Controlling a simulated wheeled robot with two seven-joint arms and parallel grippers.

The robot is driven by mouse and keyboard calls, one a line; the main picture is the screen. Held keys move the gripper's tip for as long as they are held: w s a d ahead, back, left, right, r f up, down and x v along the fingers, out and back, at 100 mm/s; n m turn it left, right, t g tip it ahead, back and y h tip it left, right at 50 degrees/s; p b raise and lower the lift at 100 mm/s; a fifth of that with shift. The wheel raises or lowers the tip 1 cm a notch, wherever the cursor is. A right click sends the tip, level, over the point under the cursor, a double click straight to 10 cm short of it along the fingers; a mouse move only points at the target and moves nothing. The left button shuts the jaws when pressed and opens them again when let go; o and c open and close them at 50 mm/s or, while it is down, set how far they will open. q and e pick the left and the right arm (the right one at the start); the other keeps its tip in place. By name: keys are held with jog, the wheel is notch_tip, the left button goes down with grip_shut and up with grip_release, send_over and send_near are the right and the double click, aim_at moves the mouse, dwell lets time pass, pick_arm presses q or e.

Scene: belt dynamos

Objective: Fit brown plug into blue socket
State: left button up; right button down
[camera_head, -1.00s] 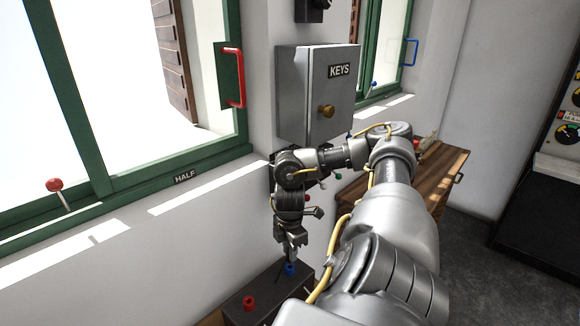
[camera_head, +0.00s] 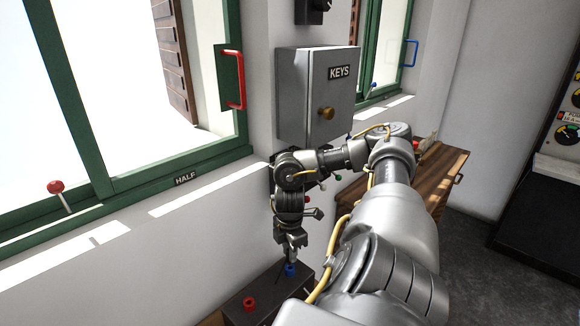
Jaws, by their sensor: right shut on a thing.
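The blue socket (camera_head: 290,271) sits on top of a dark box (camera_head: 262,288) at the lower middle, below the wall. My right gripper (camera_head: 291,254) points straight down over the blue socket. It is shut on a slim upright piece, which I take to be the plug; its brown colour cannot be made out. The lower end of the piece meets or nearly meets the blue socket, and I cannot tell how deep it sits. My left gripper is not in view.
A red socket (camera_head: 249,303) stands on the same box, left of the blue one. A grey KEYS cabinet (camera_head: 318,95) hangs on the wall above. A wooden cabinet (camera_head: 445,172) stands behind my right arm. Green windows (camera_head: 150,160) line the left wall.

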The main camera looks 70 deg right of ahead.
jog(key=shift+p, duration=0.5)
dwell(0.6)
jog(key=shift+f+b, duration=0.9)
jog(key=shift+f, duration=0.75)
jog(key=c, duration=1.1)
grip_release()
jog(key=shift+c, duration=0.2)
notch_tip(320, 180, up, 9)
jog(key=shift+r, duration=0.95)
